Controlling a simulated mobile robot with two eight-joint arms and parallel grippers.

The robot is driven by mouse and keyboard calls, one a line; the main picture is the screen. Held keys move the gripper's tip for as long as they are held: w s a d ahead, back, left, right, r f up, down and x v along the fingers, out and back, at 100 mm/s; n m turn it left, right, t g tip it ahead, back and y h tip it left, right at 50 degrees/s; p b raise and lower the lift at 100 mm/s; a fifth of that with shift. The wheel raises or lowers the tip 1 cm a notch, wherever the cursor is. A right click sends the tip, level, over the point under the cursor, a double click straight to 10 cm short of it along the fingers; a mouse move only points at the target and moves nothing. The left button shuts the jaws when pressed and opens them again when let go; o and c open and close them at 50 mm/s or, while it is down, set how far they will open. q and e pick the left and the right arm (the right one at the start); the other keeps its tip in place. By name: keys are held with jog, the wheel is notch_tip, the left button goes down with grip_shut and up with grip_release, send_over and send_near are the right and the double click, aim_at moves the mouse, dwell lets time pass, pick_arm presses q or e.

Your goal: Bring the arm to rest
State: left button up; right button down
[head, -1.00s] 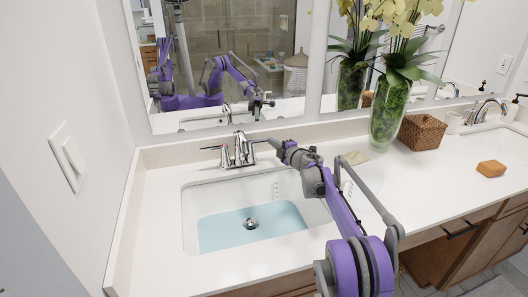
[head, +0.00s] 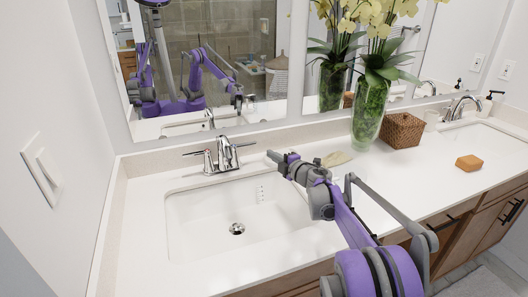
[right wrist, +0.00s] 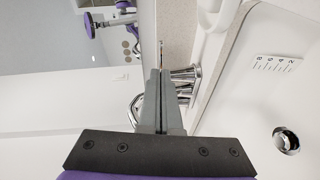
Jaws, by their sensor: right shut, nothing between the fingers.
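My right arm reaches in from the lower right in the head view. Its purple and grey links slant up over the counter. The right gripper (head: 274,157) is shut and empty, just right of the chrome faucet (head: 224,154) and above the counter by the basin's back right corner. It looks apart from the faucet's right handle. In the right wrist view the closed grey fingers (right wrist: 161,75) point up the picture, with the faucet (right wrist: 184,82) partly hidden behind them. My left gripper is not in view.
The white sink basin (head: 225,222) holds no visible water. A glass vase with orchids (head: 368,115), a wicker basket (head: 403,130), a pale soap dish (head: 336,159) and an orange-brown block (head: 469,162) stand to the right. A mirror (head: 205,60) backs the counter. The front counter is mostly clear.

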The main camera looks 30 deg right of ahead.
jog(key=s+a+r+m+g+h+p, duration=0.3)
jog(key=s+a+r+m+h+p, duration=0.4)
jog(key=s+a+m, duration=0.45)
jog(key=s+a+f+m+g+y+p, duration=0.1)
jog(key=s+a+f, duration=0.3)
jog(key=s, duration=0.5)
jog(key=s+a+f+m+g+y+p, duration=0.1)
jog(key=s+a+f+m+g+y, duration=0.1)
jog(key=s+a, duration=0.7)
jog(key=s+a+f+m+g+y+p, duration=0.2)
jog(key=s+a+f+g+y, duration=0.2)
jog(key=s, duration=0.5)
notch_tip(320, 180, down, 3)
jog(key=a+g, duration=0.1)
jog(key=a, duration=0.1)
jog(key=shift+a+f, duration=0.15)
jog(key=shift+a, duration=0.15)
